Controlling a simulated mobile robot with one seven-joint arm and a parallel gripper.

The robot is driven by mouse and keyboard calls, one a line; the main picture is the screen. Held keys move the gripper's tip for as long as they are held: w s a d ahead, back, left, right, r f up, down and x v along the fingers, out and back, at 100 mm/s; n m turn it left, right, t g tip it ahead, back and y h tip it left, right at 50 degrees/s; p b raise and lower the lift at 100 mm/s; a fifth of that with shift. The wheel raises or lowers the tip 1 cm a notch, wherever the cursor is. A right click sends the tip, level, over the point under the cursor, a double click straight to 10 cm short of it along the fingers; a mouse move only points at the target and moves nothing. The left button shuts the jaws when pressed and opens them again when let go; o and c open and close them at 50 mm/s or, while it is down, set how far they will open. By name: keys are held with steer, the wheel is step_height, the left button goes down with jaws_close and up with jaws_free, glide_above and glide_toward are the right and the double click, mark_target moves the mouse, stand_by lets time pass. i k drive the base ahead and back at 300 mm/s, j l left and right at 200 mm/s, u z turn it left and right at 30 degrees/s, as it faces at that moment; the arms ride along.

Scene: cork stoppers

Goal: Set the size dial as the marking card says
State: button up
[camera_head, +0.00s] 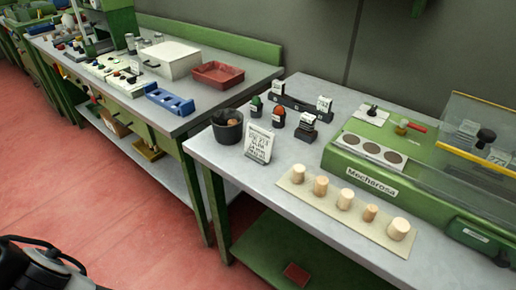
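The marking card (259,143) is a white card standing tilted near the left front of the right-hand bench; its printed lines are too small to read. A green machine labelled "Mecherosa" (372,184) stands on the same bench. A small black knob (372,110) sits on its back left top, and a larger black knob (486,136) shows behind the clear cover at right. I cannot tell which is the size dial, nor read a setting. A black part of my arm (42,266), possibly my gripper, shows at the lower left, far from the machine; its fingers cannot be made out.
Several corks (343,200) stand in a row on a beige strip (380,236) before the machine. A dark pot (228,128) and small stamps (306,128) stand near the card. A red-handled lever (412,126) and clear cover (478,120) are on the machine. Red floor (130,215) is open in front.

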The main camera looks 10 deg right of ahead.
mark_target(372, 112)
steer(key=i+l+z, duration=0.1)
steer(key=z, duration=0.35)
steer(key=i+z, duration=0.25)
steer(key=z, duration=0.2)
